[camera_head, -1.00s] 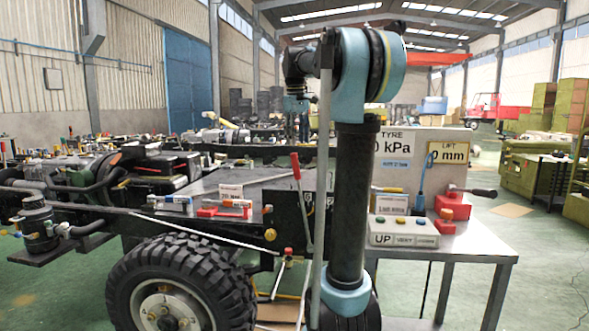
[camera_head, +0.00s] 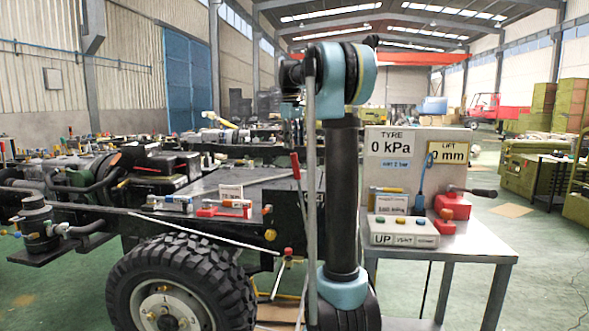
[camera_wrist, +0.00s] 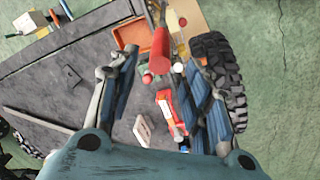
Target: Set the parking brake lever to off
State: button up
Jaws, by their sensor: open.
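The parking brake lever appears to be the upright lever with a red grip (camera_head: 296,166) beside the chassis, above the wheel. In the wrist view a red cylindrical grip (camera_wrist: 160,50), seemingly the same lever, points up toward the camera. My gripper (camera_wrist: 160,66) is open, with one blue-grey finger on each side of this grip. The grip appears apart from both fingers, and I cannot tell its depth between them. The lever's lower part is partly hidden. My gripper cannot be made out in the head view.
A red toggle clamp (camera_head: 228,209) and a silver one (camera_head: 170,203) sit on the chassis deck. A large tyre (camera_head: 180,285) is below. A bench (camera_head: 480,247) at right carries the control box (camera_head: 404,238) and gauge panel (camera_head: 390,147).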

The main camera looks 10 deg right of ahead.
aim_at(295, 165)
jog(key=f, duration=0.7)
jog(key=d+f, duration=0.1)
jog(key=f, duration=0.2)
jog(key=shift+w+f, duration=0.3)
jog(key=shift+a, duration=0.1)
grip_shut()
